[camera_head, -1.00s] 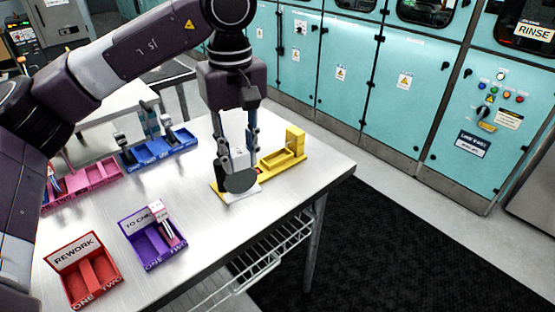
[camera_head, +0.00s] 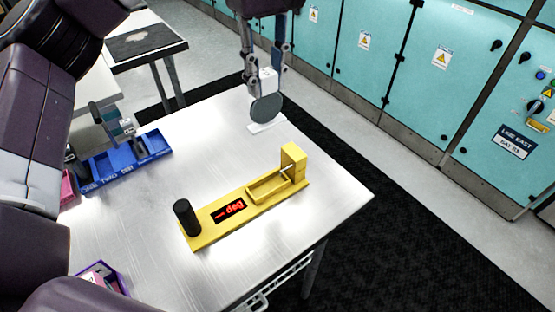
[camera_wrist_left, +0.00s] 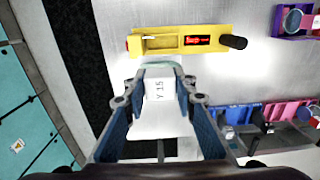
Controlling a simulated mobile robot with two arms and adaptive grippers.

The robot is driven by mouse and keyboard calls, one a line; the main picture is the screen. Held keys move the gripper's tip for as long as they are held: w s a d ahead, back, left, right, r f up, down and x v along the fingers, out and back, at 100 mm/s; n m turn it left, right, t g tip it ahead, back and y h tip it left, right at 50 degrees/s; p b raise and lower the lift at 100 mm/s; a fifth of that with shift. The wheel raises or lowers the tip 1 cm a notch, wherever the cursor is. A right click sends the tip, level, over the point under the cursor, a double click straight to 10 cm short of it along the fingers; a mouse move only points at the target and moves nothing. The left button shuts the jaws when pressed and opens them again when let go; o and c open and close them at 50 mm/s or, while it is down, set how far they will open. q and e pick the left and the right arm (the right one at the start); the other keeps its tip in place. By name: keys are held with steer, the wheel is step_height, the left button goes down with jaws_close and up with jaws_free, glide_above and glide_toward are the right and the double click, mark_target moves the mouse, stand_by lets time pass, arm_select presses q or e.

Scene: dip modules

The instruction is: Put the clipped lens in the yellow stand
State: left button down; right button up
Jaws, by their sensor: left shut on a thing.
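My left gripper (camera_head: 265,84) is shut on the white clip (camera_head: 267,77) of the clipped lens. The lens (camera_head: 266,109), a dark grey-green disc, hangs below the fingertips. In the left wrist view the clip (camera_wrist_left: 159,105) reads "Y 15" between the fingers, and the lens (camera_wrist_left: 160,69) is mostly hidden behind it. The yellow stand (camera_head: 202,232) lies on the table, with a black knob at one end, a red "deg" display, and a recessed frame beside a tall block. Its recess looks empty. The lens is apart from it, beyond it in the head view.
The metal table (camera_head: 140,215) is clear around the stand. A blue tray (camera_head: 124,164) with upright items stands at left, with pink and purple trays partly visible. A white patch (camera_head: 267,125) shows below the lens. Teal cabinets (camera_head: 395,60) stand beyond.

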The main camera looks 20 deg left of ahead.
mark_target(265, 127)
arm_select(q)
steer(key=shift+s+f, duration=0.1)
steer(key=shift+f, duration=0.3)
arm_select(e)
steer(key=s, duration=0.7)
arm_select(q)
steer(key=f, duration=0.3)
steer(key=s+f, duration=0.1)
steer(key=f, duration=0.7)
steer(key=shift+s, duration=0.2)
step_height(265, 127, down, 8)
steer(key=p, duration=0.1)
steer(key=shift+r, duration=0.15)
steer(key=c, duration=1.6)
jaws_free()
steer(key=shift+s+r, duration=0.1)
arm_select(e)
steer(key=w, duration=0.1)
steer(key=w+r, duration=0.1)
steer(key=w, duration=0.1)
steer(key=shift+w+d+r, duration=0.2)
steer(key=shift+r, duration=0.05)
